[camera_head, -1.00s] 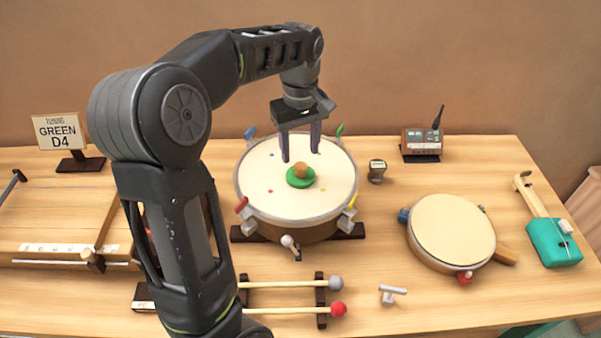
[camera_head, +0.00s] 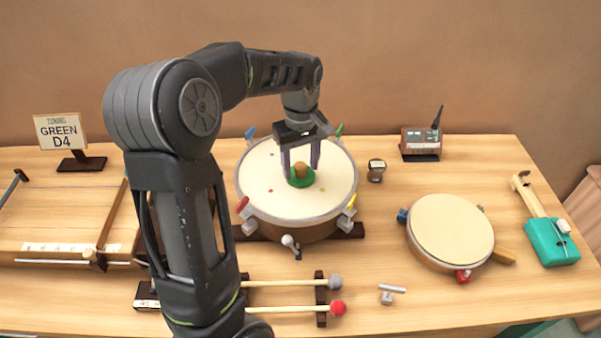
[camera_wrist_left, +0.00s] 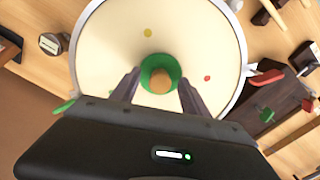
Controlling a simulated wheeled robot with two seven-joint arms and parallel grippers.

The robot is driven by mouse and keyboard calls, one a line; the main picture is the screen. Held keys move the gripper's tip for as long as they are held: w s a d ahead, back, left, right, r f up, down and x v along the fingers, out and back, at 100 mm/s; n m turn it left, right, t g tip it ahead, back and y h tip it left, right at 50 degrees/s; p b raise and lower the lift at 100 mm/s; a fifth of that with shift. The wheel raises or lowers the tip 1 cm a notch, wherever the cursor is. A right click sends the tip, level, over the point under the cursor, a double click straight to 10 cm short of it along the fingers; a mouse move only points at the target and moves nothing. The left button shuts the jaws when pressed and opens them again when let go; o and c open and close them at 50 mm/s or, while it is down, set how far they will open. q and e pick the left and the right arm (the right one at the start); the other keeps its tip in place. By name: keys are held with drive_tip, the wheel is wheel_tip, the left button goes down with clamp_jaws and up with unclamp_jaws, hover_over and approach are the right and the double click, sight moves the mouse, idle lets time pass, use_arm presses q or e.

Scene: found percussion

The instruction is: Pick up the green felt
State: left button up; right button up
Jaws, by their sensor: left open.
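The green felt (camera_head: 300,182) is a round green disc with a brown knob on top. It lies on the pale head of the large drum (camera_head: 262,205), near its middle. In the left wrist view the green felt (camera_wrist_left: 146,73) shows as a green ring around the knob (camera_wrist_left: 161,80). My left gripper (camera_head: 302,172) is open, pointing down over the felt, with one finger on each side of the knob. In the left wrist view the fingers (camera_wrist_left: 158,92) flank the felt with space between. I cannot tell whether the fingertips touch it. My right gripper is not in view.
Coloured tuning pegs ring the drum rim, including a red one (camera_head: 242,204). Two mallets (camera_head: 290,284) lie in front. A smaller drum (camera_head: 450,230) and a turquoise instrument (camera_head: 552,242) stand right. A sign (camera_head: 60,131) and a stringed board (camera_head: 60,215) are left.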

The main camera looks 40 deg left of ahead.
use_arm(q)
clamp_jaws()
idle(0.7)
